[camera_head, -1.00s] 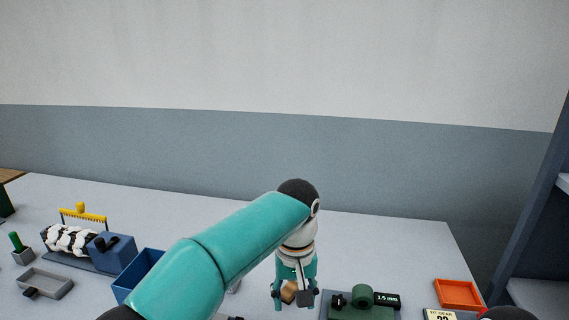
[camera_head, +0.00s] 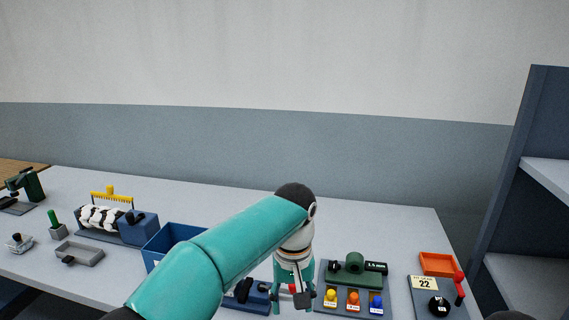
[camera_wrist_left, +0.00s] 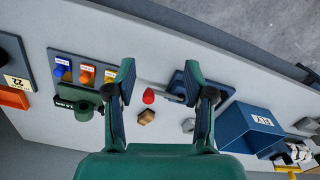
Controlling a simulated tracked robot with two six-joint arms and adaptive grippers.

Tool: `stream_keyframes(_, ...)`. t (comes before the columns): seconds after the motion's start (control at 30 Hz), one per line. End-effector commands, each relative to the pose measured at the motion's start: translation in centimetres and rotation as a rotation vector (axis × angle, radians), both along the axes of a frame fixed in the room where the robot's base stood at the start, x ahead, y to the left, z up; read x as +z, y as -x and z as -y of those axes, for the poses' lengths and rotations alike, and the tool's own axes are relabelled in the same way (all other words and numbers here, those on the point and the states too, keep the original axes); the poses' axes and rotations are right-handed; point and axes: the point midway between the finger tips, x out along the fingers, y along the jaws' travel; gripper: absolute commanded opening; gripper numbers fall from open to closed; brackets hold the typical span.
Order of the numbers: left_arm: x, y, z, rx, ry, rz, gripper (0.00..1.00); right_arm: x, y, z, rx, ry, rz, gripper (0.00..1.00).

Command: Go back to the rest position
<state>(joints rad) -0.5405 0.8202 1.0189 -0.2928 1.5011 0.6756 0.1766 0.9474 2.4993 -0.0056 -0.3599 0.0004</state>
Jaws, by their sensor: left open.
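My left gripper (camera_head: 292,303) hangs over the bench at the end of my teal arm in the head view. In the left wrist view its two fingers (camera_wrist_left: 160,82) are spread wide with nothing held between them. Beyond the fingers a red-tipped piece (camera_wrist_left: 149,96), a small wooden block (camera_wrist_left: 146,117) and a grey piece (camera_wrist_left: 188,125) lie on the bench. My arm hides part of the bench in the head view. My right gripper is not in view.
The grey bench (camera_head: 395,225) carries a blue bin (camera_head: 165,240), a green device (camera_head: 353,270), a button panel (camera_head: 353,301), an orange tray (camera_head: 438,264) and a panel marked 22 (camera_head: 424,283). Dark shelving (camera_head: 520,180) stands at the right. The bench's back strip is clear.

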Motion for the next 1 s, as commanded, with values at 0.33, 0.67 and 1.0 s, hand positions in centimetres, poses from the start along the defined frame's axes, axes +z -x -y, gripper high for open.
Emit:
stream_keyframes(0.33,-5.5,-1.1,-7.3,0.129,-0.036,-0.132,0.53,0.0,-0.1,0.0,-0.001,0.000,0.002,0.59)
stream_keyframes(0.67,-18.5,4.6,-14.4,0.221,-0.018,-0.393,0.53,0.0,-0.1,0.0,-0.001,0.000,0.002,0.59)
stream_keyframes(1.0,-33.5,20.2,-15.2,0.255,0.265,-0.456,0.53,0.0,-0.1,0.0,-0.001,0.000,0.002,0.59)
